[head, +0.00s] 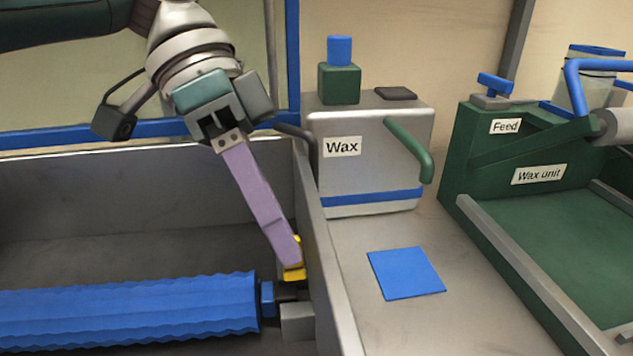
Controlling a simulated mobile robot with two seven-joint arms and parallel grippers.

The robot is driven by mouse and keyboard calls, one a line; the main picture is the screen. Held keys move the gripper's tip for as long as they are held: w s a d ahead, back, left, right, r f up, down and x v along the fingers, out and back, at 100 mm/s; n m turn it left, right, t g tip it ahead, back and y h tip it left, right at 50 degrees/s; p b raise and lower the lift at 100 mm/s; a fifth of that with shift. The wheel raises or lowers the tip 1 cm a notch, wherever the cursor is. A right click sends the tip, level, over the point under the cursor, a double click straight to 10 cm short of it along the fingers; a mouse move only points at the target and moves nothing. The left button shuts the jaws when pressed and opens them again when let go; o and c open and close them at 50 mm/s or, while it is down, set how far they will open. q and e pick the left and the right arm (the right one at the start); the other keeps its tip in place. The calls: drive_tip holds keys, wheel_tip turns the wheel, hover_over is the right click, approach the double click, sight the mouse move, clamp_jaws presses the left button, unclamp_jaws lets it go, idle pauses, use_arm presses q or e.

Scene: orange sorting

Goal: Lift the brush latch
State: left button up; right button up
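The brush is a long blue ridged roller (130,308) lying in a grey trough at the lower left. A small yellow piece (294,273), which looks like the brush latch, sits by the trough's right wall, just above the roller's right end. My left gripper (288,258) reaches down from the top left, and its long purple finger ends at the yellow piece, covering part of it. Only one finger shows clearly, so I cannot tell whether it is open or shut on the piece. My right gripper is not in view.
A grey container labelled Wax (365,165) with a green handle stands right of the trough. A blue square (406,273) lies on the grey surface before it. The green wax unit (560,240) is at the right. The trough's right wall (322,255) rises beside my fingertips.

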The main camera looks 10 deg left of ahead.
use_arm(q)
drive_tip(key=o, duration=0.3)
idle(0.5)
